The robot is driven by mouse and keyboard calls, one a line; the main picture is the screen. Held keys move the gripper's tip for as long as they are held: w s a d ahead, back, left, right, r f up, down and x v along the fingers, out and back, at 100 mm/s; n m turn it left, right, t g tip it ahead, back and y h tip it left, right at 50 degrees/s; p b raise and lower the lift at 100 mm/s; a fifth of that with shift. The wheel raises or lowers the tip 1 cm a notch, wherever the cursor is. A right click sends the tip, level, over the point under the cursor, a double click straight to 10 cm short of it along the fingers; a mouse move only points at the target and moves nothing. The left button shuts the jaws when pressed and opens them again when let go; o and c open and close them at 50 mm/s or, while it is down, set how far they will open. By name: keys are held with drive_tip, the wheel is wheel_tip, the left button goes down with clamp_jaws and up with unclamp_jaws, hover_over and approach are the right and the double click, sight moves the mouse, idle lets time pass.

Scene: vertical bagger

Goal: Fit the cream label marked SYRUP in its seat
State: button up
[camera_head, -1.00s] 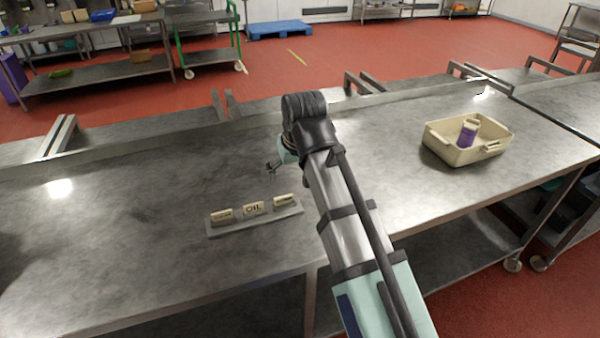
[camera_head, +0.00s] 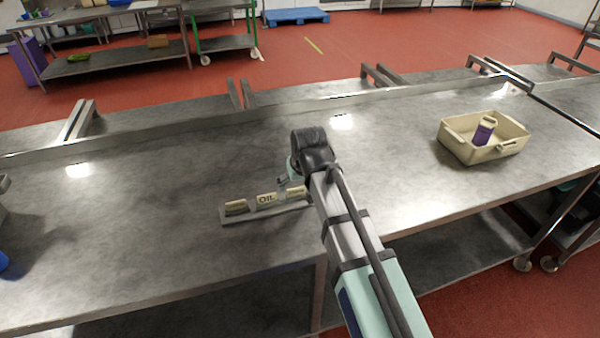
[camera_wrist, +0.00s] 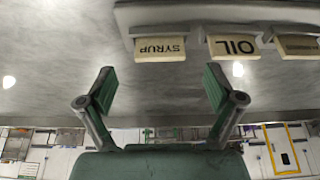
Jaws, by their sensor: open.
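The cream SYRUP label (camera_wrist: 160,48) stands in a grey holder (camera_wrist: 190,14), upside down in the wrist view. In the head view it is the right label (camera_head: 297,192) on the holder (camera_head: 240,218). The cream OIL label (camera_wrist: 232,46) stands beside it, and a third cream label (camera_wrist: 298,45) is partly cut off. I cannot tell how deep the SYRUP label sits. My gripper (camera_wrist: 160,90) is open and empty, its fingers apart and lined up with the SYRUP label without touching it. In the head view my gripper (camera_head: 284,181) is just behind the label, partly hidden by my arm.
A cream bin (camera_head: 460,149) holding a purple-and-cream container (camera_head: 484,131) stands on the right of the steel table (camera_head: 130,230). A blue object (camera_head: 3,261) shows at the left edge.

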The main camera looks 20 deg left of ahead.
sight(297, 188)
drive_tip(key=shift+p+x, duration=0.35)
drive_tip(key=shift+x, duration=1.95)
drive_tip(key=c, duration=1.2)
